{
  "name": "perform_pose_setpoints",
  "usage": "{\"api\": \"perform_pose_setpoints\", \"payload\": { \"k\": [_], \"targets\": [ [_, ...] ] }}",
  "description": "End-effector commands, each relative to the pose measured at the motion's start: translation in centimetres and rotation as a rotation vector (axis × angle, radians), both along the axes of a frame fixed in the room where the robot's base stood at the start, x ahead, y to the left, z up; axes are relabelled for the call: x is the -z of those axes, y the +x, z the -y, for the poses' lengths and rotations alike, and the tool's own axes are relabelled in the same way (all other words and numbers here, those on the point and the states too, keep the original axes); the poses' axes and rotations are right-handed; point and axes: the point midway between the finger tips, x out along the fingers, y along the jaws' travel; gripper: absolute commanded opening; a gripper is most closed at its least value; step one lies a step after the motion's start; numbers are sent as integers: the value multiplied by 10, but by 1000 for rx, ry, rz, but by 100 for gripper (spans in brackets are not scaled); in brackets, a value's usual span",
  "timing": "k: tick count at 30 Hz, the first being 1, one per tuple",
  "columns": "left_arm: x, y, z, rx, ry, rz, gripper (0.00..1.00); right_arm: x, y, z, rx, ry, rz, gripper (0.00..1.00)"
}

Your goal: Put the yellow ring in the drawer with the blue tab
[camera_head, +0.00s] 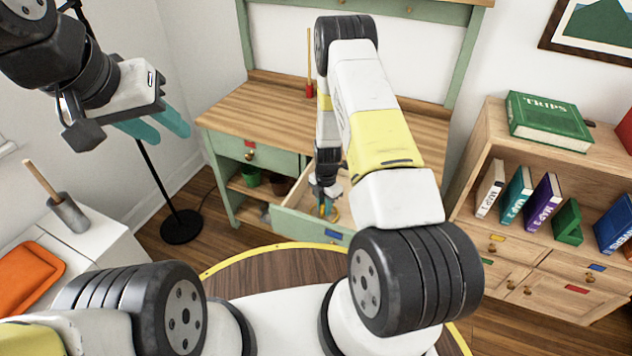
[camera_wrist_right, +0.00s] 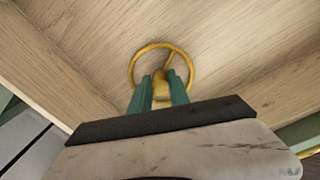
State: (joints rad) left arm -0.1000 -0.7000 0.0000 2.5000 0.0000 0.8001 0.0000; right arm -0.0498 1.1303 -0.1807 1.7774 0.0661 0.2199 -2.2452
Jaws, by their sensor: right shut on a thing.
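The yellow ring (camera_wrist_right: 190,64) is in the right wrist view, over the bare wooden floor (camera_wrist_right: 90,40) of the open drawer. My right gripper (camera_wrist_right: 161,90) is shut on the ring's near part, between its teal fingers. I cannot tell whether the ring touches the drawer floor. In the head view the green drawer (camera_head: 290,222) is pulled out from the desk and has a blue tab (camera_head: 333,235) on its front. My right gripper (camera_head: 327,208) reaches down into it, and my arm hides part of the drawer. My left gripper (camera_head: 156,127) is open and empty at upper left.
The green desk (camera_head: 250,115) has a shut drawer with a red tab (camera_head: 249,143) left of the open one. A bookcase (camera_head: 480,190) with books stands at right. A white cabinet (camera_head: 90,260) with an orange tray (camera_head: 28,277) stands at left, near a black lamp stand (camera_head: 182,227).

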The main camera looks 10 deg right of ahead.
Motion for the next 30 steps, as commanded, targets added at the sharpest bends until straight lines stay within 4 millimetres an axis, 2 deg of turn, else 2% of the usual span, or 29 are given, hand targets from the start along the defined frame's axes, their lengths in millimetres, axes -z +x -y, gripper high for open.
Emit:
{"api": "perform_pose_setpoints", "payload": {
  "k": [2, 3, 6, 14, 17, 30],
  "targets": [
    [0, 0, 0, 0, 0, 0, 36, 3, 0, 0, 0, 0, 0, 0],
    [0, 0, 0, 0, 0, 0, 36, 2, 0, 0, 0, 0, 0, 28],
    [0, 0, 0, 0, 0, 0, 36, 2, 0, 0, 0, 0, 0, 44],
    [0, 0, 0, 0, 0, 0, 36, 1, 0, 0, 0, 0, 0, 44],
    [0, 0, 0, 0, 0, 0, 36, -8, 1, 0, 0, 1, 1, 44],
    [0, 0, 0, 0, 0, 0, 36, -95, -1, 1, 0, 1, 3, 44]
  ]
}}
